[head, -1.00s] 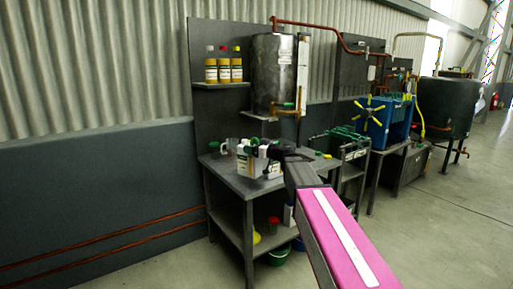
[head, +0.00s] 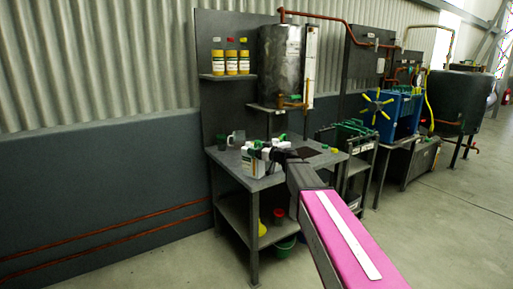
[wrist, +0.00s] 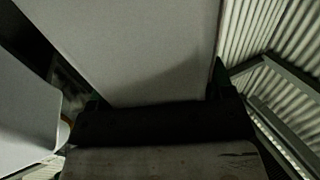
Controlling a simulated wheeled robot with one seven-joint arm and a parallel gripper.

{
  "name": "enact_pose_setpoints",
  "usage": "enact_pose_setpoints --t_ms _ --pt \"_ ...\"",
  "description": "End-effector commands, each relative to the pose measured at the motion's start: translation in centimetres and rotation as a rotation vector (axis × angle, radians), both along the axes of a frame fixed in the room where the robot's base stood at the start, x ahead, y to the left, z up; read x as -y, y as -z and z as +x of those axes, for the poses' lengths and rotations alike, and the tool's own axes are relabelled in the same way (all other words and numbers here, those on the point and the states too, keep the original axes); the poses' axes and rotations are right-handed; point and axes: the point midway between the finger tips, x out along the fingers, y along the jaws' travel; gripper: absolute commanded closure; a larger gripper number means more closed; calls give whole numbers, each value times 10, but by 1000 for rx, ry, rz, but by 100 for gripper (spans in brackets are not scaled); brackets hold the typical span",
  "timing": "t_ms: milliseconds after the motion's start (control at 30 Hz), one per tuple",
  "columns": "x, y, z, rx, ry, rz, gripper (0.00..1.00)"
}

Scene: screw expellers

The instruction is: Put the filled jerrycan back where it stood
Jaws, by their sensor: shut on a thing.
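A white jerrycan (head: 254,164) with a green-and-dark label is at the front left of the grey workbench (head: 230,163) in the head view. My gripper (head: 273,153) is shut on it from the right. In the wrist view the pale flat side of the jerrycan (wrist: 135,45) fills the top middle, between the dark fingers of my gripper (wrist: 155,98). I cannot tell whether its base touches the bench top. A second pale, round-cornered thing (wrist: 22,112) is at the left of the wrist view, apart from the held one.
A grey mug-like vessel (head: 238,137) stands behind the jerrycan. A dark square plate (head: 306,152) lies to the right on the bench. A blue press (head: 395,117) stands farther right.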

Motion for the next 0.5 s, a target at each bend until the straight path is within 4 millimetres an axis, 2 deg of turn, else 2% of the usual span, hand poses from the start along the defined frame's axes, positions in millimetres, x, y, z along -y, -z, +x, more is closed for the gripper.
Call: enact_pose_setpoints --t_ms 233,267,300,333,500 --pt "0 1 0 1 0 3 100" --pt "0 2 0 0 0 0 22" --pt "0 2 0 0 0 0 9" --pt "0 2 0 0 0 0 0" --pt "0 2 0 0 0 0 0"
